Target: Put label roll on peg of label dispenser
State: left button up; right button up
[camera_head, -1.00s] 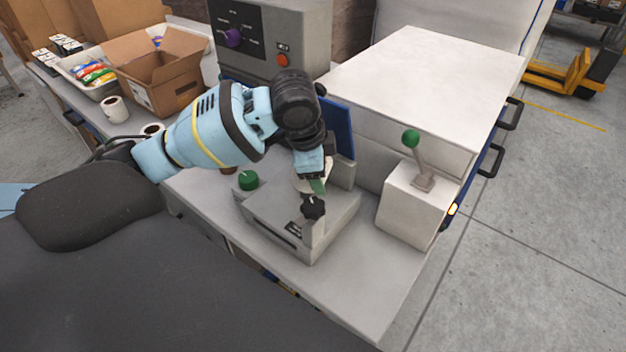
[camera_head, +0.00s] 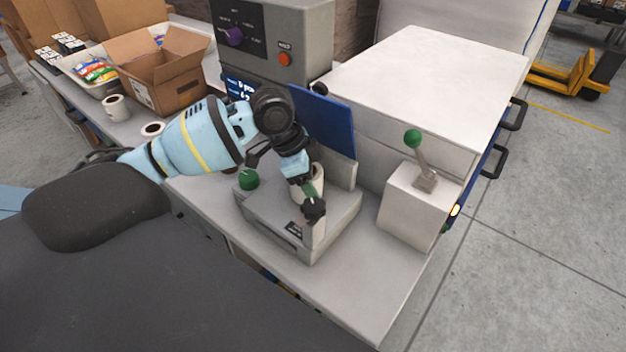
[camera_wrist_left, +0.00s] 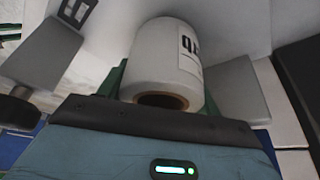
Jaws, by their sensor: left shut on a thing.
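My left gripper (camera_head: 308,187) is shut on a white label roll (camera_head: 318,177) with a brown core. In the left wrist view the label roll (camera_wrist_left: 168,55) sits between the green fingers, its core opening facing the gripper's palm side and dark print on its side. The gripper holds it over the grey label dispenser (camera_head: 268,215), close to the dispenser's upright with the black knob (camera_head: 314,209). The peg is hidden, so I cannot tell whether the roll is around it. My right gripper is not in view.
A green knob (camera_head: 249,179) is left of the roll, a blue panel (camera_head: 325,122) behind it. A white box with a green-topped lever (camera_head: 413,140) stands right. Other rolls (camera_head: 115,107), an open carton (camera_head: 155,70) and a tray (camera_head: 72,66) are left. The front counter is clear.

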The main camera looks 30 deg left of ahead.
pick_arm(q)
jog(key=shift+f, duration=0.25)
jog(key=o, duration=0.8)
jog(key=p+v, duration=0.1)
jog(key=v, duration=1.1)
jog(key=shift+r, duration=0.15)
